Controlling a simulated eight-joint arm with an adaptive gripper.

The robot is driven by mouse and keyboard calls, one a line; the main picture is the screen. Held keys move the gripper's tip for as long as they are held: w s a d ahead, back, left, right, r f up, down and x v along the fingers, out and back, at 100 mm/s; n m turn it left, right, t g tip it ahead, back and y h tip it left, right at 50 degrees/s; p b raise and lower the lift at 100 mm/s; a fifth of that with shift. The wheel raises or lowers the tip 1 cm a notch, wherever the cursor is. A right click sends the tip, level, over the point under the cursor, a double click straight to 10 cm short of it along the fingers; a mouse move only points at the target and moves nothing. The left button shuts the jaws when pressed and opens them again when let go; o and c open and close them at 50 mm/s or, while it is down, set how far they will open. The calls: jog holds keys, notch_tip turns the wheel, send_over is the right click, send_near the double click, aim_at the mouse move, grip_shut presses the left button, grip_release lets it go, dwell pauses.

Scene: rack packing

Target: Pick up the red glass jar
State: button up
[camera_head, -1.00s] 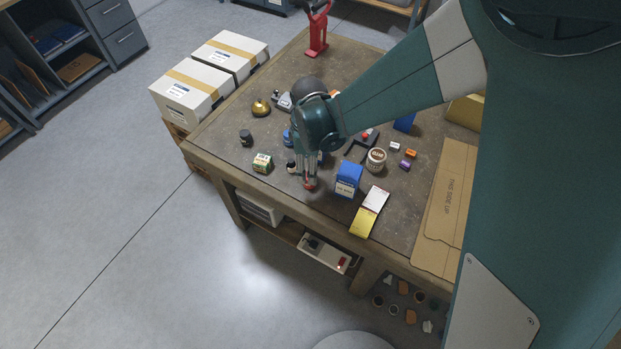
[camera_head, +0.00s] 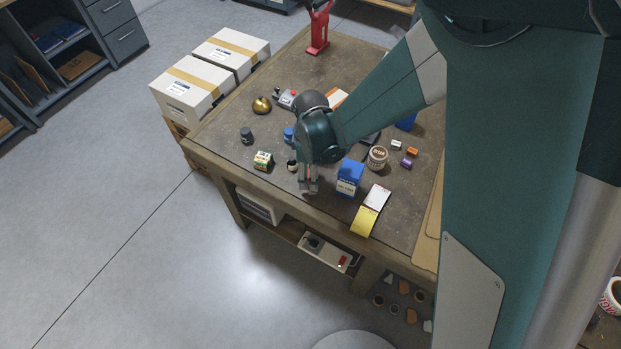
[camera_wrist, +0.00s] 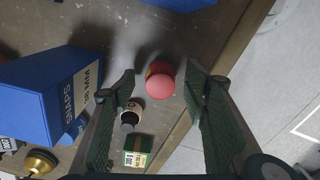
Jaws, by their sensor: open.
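The red glass jar (camera_wrist: 160,84) shows in the wrist view as a round pinkish-red top with a darker rim, near the table edge. My gripper (camera_wrist: 161,76) is open, with one finger on each side of the jar in that view. I see a gap on both sides, and nothing is held. In the head view my gripper (camera_head: 309,189) points down at the front edge of the table. A bit of red, likely the jar (camera_head: 310,173), shows between its fingers; the rest is hidden.
A blue SNAPS box (camera_wrist: 50,92) stands close on the left in the wrist view. A small dark-topped bottle (camera_wrist: 132,112) and a green-and-white box (camera_wrist: 139,151) are near the jar. A yellow-and-white pad (camera_head: 370,211) lies right of the blue box. The floor is beyond the edge.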

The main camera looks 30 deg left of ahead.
jog(key=shift+f, duration=0.3)
dwell(0.4)
jog(key=c, duration=1)
jog(key=shift+r, duration=0.1)
jog(key=shift+r+p, duration=0.65)
jog(key=shift+r, duration=4.25)
